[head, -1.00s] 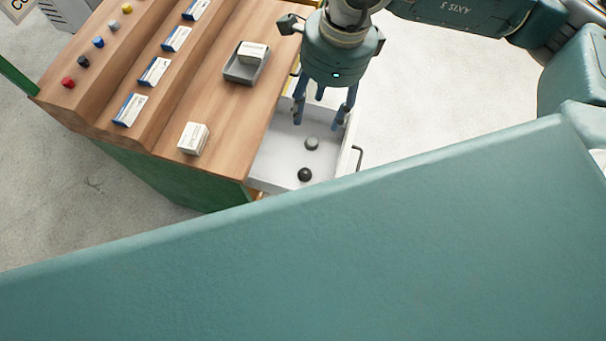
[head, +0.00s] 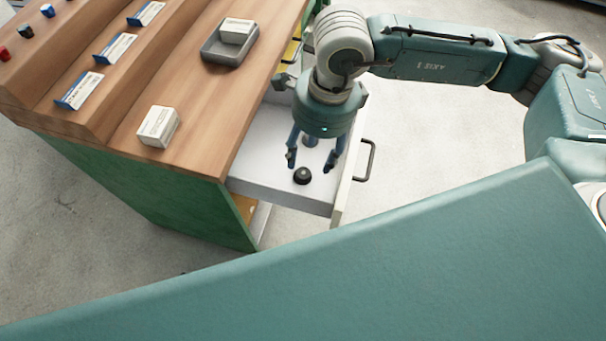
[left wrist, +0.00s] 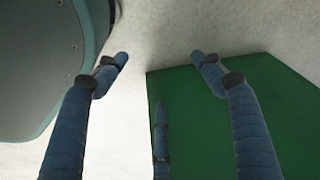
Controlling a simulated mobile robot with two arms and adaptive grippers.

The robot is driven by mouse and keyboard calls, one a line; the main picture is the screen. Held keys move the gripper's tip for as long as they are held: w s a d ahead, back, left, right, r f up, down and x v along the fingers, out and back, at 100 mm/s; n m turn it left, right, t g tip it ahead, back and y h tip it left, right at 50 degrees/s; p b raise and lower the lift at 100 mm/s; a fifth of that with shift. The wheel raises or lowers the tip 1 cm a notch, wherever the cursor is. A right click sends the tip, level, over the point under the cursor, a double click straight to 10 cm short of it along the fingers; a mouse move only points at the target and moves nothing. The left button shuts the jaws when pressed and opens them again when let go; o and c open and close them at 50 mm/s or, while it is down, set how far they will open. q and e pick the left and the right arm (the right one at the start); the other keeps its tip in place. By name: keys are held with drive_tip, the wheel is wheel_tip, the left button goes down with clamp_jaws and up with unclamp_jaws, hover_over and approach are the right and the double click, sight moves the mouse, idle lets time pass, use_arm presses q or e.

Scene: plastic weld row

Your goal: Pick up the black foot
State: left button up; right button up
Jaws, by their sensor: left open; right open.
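The black foot (head: 302,176) is a small round dark piece lying on the white floor of the open drawer (head: 265,165) in the head view. My right gripper (head: 314,168) hangs over the drawer, pointing down, with its blue fingers spread and nothing between them held. The fingertips are close to the black foot, on either side of it in the picture; I cannot tell the exact height. My left gripper (left wrist: 160,65) is open and empty in the left wrist view, near a green panel (left wrist: 220,110).
The wooden worktop (head: 205,120) carries a white box (head: 158,127), a grey tray (head: 212,52) with another white box, and labelled cards. The drawer's front has a dark handle (head: 370,160). Grey floor is open to the right of the drawer.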

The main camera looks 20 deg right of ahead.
sight(303, 172)
drive_tip(key=shift+a+f, duration=0.25)
drive_tip(key=shift+f, duration=0.8)
drive_tip(key=shift+a+f, duration=0.25)
drive_tip(key=shift+f, duration=0.75)
drive_tip(key=shift+a+f, duration=0.25)
drive_tip(key=shift+f, duration=0.8)
drive_tip(key=c, duration=1)
